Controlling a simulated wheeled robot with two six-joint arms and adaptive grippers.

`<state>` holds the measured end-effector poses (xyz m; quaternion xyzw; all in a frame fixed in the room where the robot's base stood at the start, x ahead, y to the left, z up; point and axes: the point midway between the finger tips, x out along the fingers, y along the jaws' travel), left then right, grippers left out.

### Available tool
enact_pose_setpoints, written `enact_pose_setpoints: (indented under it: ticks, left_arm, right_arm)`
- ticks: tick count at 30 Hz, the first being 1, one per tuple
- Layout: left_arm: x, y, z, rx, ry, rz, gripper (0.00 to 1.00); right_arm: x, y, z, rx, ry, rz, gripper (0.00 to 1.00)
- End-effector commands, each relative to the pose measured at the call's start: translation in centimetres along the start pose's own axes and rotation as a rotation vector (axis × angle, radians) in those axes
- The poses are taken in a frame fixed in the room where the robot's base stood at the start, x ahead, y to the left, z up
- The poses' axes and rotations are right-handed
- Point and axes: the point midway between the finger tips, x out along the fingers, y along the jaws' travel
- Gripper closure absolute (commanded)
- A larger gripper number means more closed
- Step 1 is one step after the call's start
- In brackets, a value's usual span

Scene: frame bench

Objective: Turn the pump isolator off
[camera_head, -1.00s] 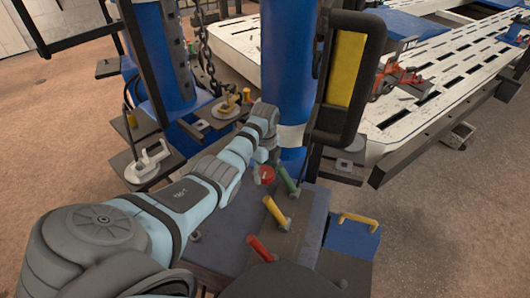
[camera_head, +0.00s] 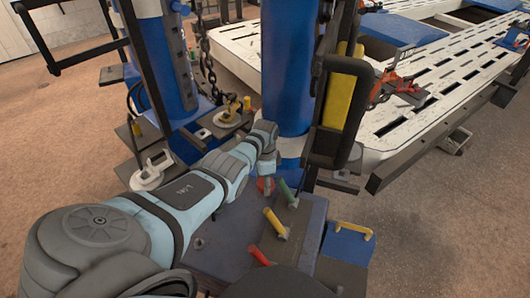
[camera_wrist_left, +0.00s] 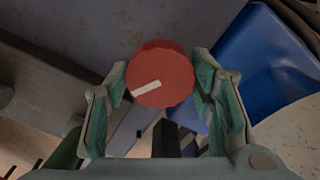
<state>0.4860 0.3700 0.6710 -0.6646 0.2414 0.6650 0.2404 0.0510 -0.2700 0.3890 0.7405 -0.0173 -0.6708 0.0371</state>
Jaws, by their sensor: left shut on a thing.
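A round red knob (camera_head: 265,186) with a white pointer bar, which I take for the pump isolator, is on the bench panel beside the blue post. In the left wrist view the knob (camera_wrist_left: 165,72) sits between the two fingers, and its white bar lies near horizontal, rising slightly to the right. My left gripper (camera_wrist_left: 159,66) is shut on the knob, a finger on each side. In the head view the left gripper (camera_head: 266,171) comes down over the knob and partly hides it. My right gripper is not in view.
A green lever (camera_head: 287,192), a yellow lever (camera_head: 274,221) and a red lever (camera_head: 260,255) stand close by on the panel (camera_head: 225,240). The blue post (camera_head: 287,80) rises just behind the gripper. A blue box with a yellow handle (camera_head: 355,230) is at right.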

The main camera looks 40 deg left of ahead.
Motion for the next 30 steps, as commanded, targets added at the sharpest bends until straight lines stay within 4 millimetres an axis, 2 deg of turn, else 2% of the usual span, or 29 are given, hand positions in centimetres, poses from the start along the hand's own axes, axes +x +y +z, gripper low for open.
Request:
enact_pose_setpoints:
  ticks: [15,22,30]
  left_arm:
    - [-0.13,-0.04,-0.04,-0.429,0.001,-0.003,0.79]
    - [-0.12,-0.03,-0.04,-0.533,0.001,-0.003,0.79]
    - [-0.12,-0.04,-0.05,-0.575,0.002,-0.004,0.79]
  right_arm:
    - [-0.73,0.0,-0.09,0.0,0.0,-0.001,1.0]
    - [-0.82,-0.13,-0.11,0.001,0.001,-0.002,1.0]
    - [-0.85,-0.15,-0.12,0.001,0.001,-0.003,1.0]
